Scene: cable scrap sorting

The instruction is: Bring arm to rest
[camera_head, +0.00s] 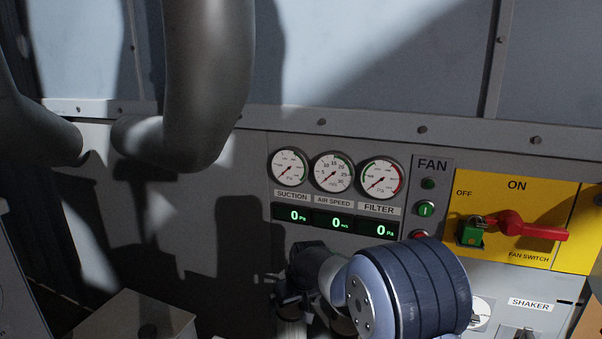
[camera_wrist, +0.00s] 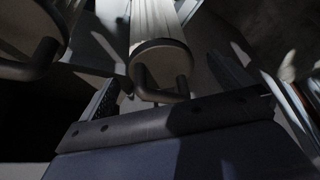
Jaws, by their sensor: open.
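My arm shows at the bottom of the camera_head view as a blue-grey, ribbed joint in front of the grey control panel (camera_head: 225,250). My gripper (camera_wrist: 168,84) is in the wrist view, with one dark ridged finger at the left and one at the right. The fingers stand wide apart. Between and beyond them is a pale cylinder (camera_wrist: 156,20) with a dark round end and a bracket-like handle (camera_wrist: 160,92). I cannot tell whether the fingers touch it; nothing is clearly gripped.
The panel has three dials (camera_head: 333,173), displays reading 0, and fan buttons (camera_head: 426,209). A red switch handle (camera_head: 530,230) and green padlock (camera_head: 472,233) sit on a yellow plate (camera_head: 575,205). Thick grey pipes (camera_head: 205,80) hang at the left. A box (camera_head: 135,315) stands lower left.

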